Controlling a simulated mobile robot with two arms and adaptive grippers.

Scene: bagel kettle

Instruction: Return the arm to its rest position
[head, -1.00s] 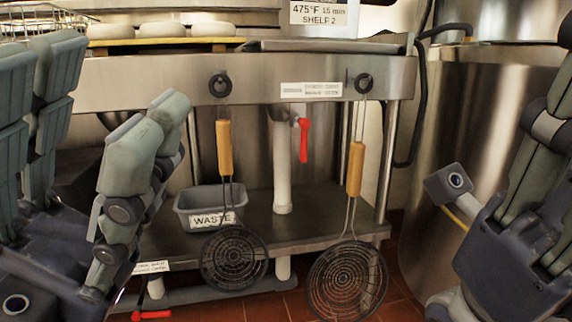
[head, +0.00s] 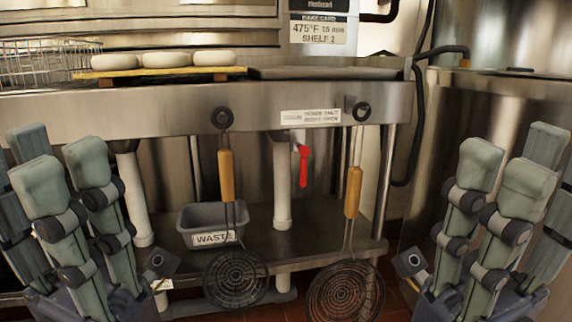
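My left gripper (head: 62,178) is at the lower left of the head view, with its grey-green fingers pointing up and spread apart. It is open and nothing shows between the fingers. My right gripper (head: 500,172) is at the lower right, in much the same upright pose, also open and empty. Both stand in front of the steel counter (head: 160,112), one toward each side, apart from the hanging tools.
Two skimmers with wooden handles, a left one (head: 226,175) and a right one (head: 353,192), hang from the counter front. A grey waste bin (head: 190,222) sits on the lower shelf. Bagels (head: 163,60) lie on a board above. A large steel kettle (head: 500,105) stands right.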

